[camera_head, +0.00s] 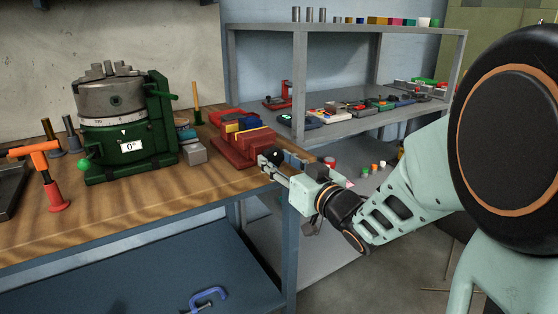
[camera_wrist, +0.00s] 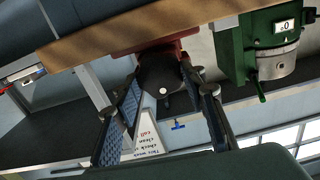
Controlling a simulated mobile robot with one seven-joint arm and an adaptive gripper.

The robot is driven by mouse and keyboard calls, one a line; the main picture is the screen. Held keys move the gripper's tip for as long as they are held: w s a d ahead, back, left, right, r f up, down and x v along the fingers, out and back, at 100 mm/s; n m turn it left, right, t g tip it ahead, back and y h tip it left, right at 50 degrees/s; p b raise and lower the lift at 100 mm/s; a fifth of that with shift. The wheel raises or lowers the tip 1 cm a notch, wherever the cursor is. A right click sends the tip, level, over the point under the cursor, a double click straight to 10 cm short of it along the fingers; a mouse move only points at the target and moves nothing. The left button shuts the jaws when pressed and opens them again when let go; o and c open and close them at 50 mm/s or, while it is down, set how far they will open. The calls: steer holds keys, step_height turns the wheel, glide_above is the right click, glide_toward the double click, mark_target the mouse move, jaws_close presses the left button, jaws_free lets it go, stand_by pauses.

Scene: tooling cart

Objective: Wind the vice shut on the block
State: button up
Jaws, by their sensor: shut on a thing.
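The red vice (camera_head: 236,151) stands on the wooden bench near its right end. A yellow block (camera_head: 250,126) shows between its red jaw parts, with some blue beside it; I cannot tell how tightly it sits. My gripper (camera_head: 273,164) reaches in from the right at the vice's near end. It is shut on the vice's dark round handle, which shows between the fingers in the wrist view (camera_wrist: 163,78). There the red vice body (camera_wrist: 150,45) is above the handle, upside down. The fingers hide part of the handle in the head view.
A green rotary table (camera_head: 125,140) stands left on the bench, with a grey block (camera_head: 193,154) between it and the vice. An orange-handled tool (camera_head: 45,160) is far left. A grey shelf (camera_head: 330,130) with small parts stands behind my arm.

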steer(key=m+p, duration=0.2)
steer(key=m, duration=0.1)
steer(key=shift+r, duration=0.15)
steer(key=m+p, duration=0.2)
steer(key=m, duration=0.2)
steer(key=shift+w+d, duration=0.1)
steer(key=m+p, duration=0.2)
steer(key=m, duration=0.1)
steer(key=shift+m, duration=0.4)
steer(key=m+p, duration=0.3)
steer(key=shift+m, duration=0.3)
steer(key=m+p, duration=0.3)
steer(key=shift+m, duration=0.4)
steer(key=m+p, duration=0.4)
steer(key=shift+f, duration=0.2)
steer(key=m+p, duration=0.3)
steer(key=m, duration=0.1)
steer(key=shift+f+m+p, duration=0.15)
steer(key=shift+m+p, duration=0.2)
steer(key=shift+m, duration=0.05)
steer(key=shift+f+m+p, duration=0.1)
steer(key=shift+m+p, duration=0.65)
steer(key=shift+m, duration=0.35)
steer(key=shift+f, duration=0.1)
